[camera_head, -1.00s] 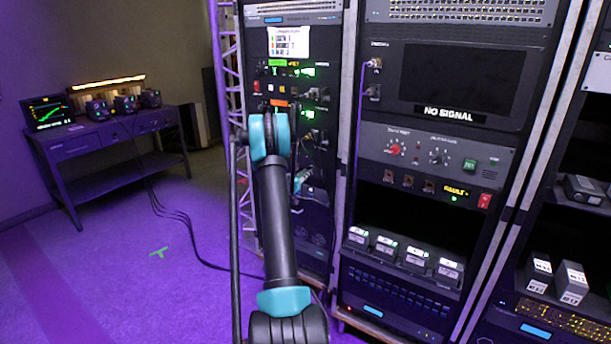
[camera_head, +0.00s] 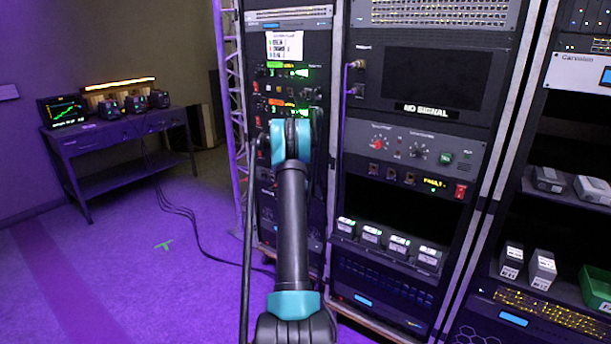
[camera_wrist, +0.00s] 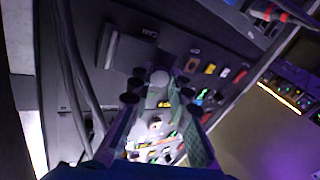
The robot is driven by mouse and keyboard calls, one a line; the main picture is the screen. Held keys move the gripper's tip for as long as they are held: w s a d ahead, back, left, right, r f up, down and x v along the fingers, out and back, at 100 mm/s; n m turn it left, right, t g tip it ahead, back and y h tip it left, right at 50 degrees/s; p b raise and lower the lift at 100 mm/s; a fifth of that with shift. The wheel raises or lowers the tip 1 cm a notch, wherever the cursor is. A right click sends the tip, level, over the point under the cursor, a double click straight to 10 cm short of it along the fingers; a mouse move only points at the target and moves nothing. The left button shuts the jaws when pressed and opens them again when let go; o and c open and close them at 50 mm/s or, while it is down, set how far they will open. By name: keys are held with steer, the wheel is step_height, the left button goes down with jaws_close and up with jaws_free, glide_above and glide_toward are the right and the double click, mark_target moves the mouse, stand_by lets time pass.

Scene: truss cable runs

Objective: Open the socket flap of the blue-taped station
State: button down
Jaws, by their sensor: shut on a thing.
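The left rack (camera_head: 290,25) carries stations with a white label sheet (camera_head: 284,45), a green tape strip and an orange tape strip. My arm covers the rack's middle in the head view, and my gripper is hidden there. In the wrist view my gripper (camera_wrist: 159,84) is at the dark panel, its two green-padded fingers shut on a small pale part between the tips; I cannot tell whether this is a socket flap.
Dark cables (camera_wrist: 75,75) run left of my fingers in the wrist view. The middle rack (camera_head: 430,130) stands close on the right, with a NO SIGNAL screen. A desk (camera_head: 115,130) stands at far left. The purple floor (camera_head: 150,290) between is largely open.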

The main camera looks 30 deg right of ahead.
steer(key=shift+s+n+t+y, duration=0.55)
steer(key=shift+n+y, duration=0.25)
steer(key=shift+y, duration=0.35)
steer(key=shift+s+n+t+y, duration=0.55)
steer(key=shift+n+y, duration=0.25)
steer(key=shift+y, duration=0.3)
steer(key=shift+s+n+t+y, duration=0.55)
steer(key=shift+n+y, duration=0.25)
steer(key=shift+y, duration=0.35)
steer(key=shift+w, duration=0.1)
steer(key=c, duration=1.4)
jaws_free()
steer(key=v, duration=1.2)
steer(key=shift+d+f, duration=0.1)
